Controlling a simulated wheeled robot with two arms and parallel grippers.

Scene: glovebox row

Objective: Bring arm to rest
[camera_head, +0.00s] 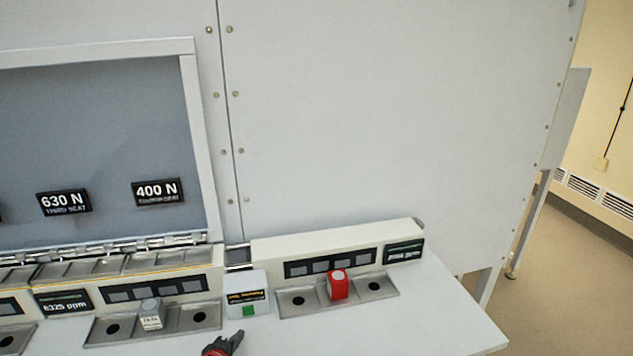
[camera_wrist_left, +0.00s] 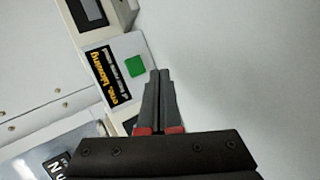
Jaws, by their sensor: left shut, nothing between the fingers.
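My left gripper (camera_head: 234,341) shows at the bottom of the head view, over the front part of the white bench. In the left wrist view its two grey fingers with red bases (camera_wrist_left: 160,76) are together, with nothing between them. A white box with a green button (camera_head: 249,310) stands just beyond the gripper. The same box shows in the left wrist view with its green button (camera_wrist_left: 135,66) left of the fingertips. Whether the fingers touch anything is not clear. My right gripper is not in the frames.
A grey tray with a red block (camera_head: 337,286) sits to the right. Another tray with a grey block (camera_head: 151,315) sits to the left. A tall panel (camera_head: 380,120) stands behind. The white bench (camera_head: 440,310) is bare at the front right, and open floor (camera_head: 570,270) lies beyond.

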